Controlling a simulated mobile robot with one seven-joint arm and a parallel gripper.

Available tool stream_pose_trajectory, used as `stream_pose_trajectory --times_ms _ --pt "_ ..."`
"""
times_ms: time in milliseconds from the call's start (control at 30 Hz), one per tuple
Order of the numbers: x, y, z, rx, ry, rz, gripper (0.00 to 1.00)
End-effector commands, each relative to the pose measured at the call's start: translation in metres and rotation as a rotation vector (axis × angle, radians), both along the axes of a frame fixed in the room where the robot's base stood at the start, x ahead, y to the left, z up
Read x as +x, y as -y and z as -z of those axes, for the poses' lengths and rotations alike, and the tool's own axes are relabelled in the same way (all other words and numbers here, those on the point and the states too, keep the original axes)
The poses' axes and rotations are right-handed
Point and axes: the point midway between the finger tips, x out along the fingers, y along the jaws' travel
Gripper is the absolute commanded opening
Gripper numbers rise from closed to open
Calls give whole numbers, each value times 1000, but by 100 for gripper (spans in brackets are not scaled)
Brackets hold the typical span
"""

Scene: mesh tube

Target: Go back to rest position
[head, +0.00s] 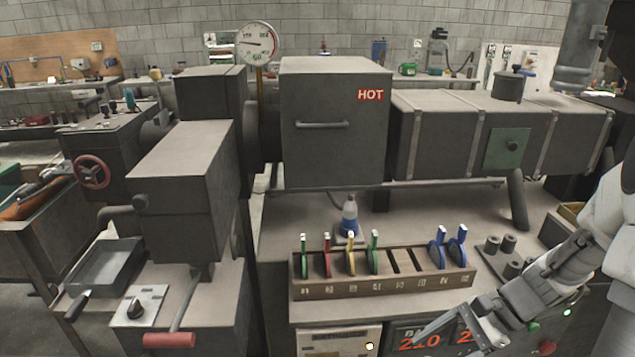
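My gripper (445,340) is at the lower right, in front of the front panel below the bench top. One long grey finger reaches left across the panel, and the other points down near the bottom edge. Panel digits show in the gap between them, so the gripper looks open, and I see nothing held. My arm (555,270) comes in from the right edge and slopes down to the left. The gripper's lower part runs close to the frame's bottom edge.
A wooden rack (385,285) with several coloured discs stands left of and above my gripper. A blue-and-white bottle (349,217) stands behind it. Dark cylinders (508,243) stand near my arm. A large grey machine marked HOT (335,150) fills the middle.

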Motion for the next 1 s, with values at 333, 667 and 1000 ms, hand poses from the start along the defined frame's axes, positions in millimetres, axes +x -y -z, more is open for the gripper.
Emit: stream_pose_trajectory --times_ms 333,667,1000 --pt "-23 -47 -80 -361 256 -549 78" --pt "-45 -72 -151 -668 550 -990 78" --pt "-69 -69 -221 -873 825 -1103 78"
